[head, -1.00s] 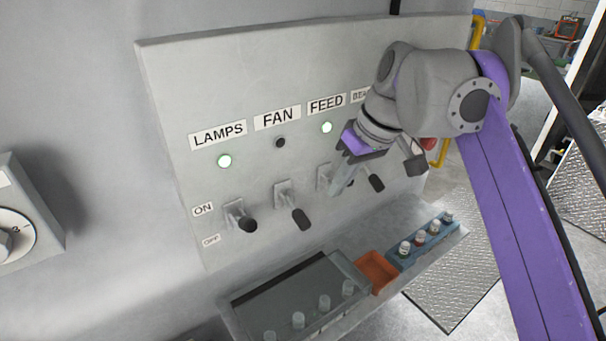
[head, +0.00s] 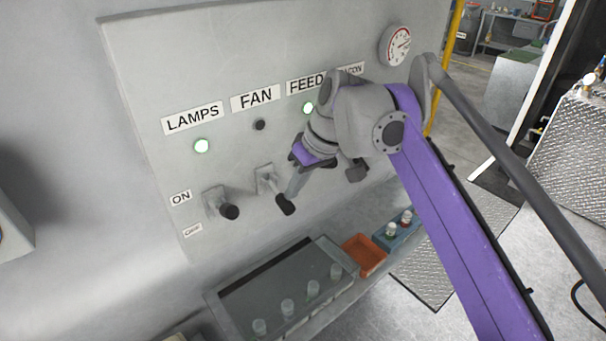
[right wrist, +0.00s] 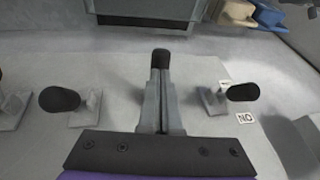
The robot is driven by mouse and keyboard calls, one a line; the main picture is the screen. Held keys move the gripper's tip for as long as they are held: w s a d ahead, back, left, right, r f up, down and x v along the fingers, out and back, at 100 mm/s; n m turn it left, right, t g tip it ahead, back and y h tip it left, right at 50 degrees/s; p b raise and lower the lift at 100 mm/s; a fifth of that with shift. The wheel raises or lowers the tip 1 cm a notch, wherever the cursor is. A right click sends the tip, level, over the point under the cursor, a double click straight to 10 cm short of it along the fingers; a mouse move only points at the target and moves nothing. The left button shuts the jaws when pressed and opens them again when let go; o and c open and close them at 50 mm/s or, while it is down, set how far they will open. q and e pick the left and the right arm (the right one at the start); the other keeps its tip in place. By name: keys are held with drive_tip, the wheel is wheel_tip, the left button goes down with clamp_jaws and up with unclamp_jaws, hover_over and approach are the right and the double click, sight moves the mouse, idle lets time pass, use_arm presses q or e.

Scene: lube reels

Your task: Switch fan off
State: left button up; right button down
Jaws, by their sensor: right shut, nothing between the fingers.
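The fan switch is the lever under the FAN sign (head: 256,98) on the grey panel. Its black handle (head: 285,208) hangs downward from its plate. The fan's indicator (head: 259,126) is dark. My right gripper (head: 288,197) is shut and empty, with its fingertips at the fan lever's handle; I cannot tell whether they touch. In the right wrist view the shut fingers (right wrist: 159,78) line up with a black knob (right wrist: 160,57), and the fingers hide most of that lever. My left gripper is not in view.
The feed indicator (head: 308,107) is also lit. A tray with vials (head: 215,301) and an orange bin (head: 365,254) sit below.

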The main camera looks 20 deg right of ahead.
sight(290, 203)
drive_tip(key=shift+w+a+f, duration=0.15)
drive_tip(key=shift+w+f, duration=0.05)
drive_tip(key=shift+f, duration=0.3)
drive_tip(key=shift+f+t+b, duration=0.3)
drive_tip(key=shift+f+t, duration=0.2)
drive_tip(key=shift+f, duration=0.3)
drive_tip(key=shift+s+f+t+y, duration=0.3)
drive_tip(key=shift+t+y, duration=0.1)
drive_tip(key=shift+t, duration=0.2)
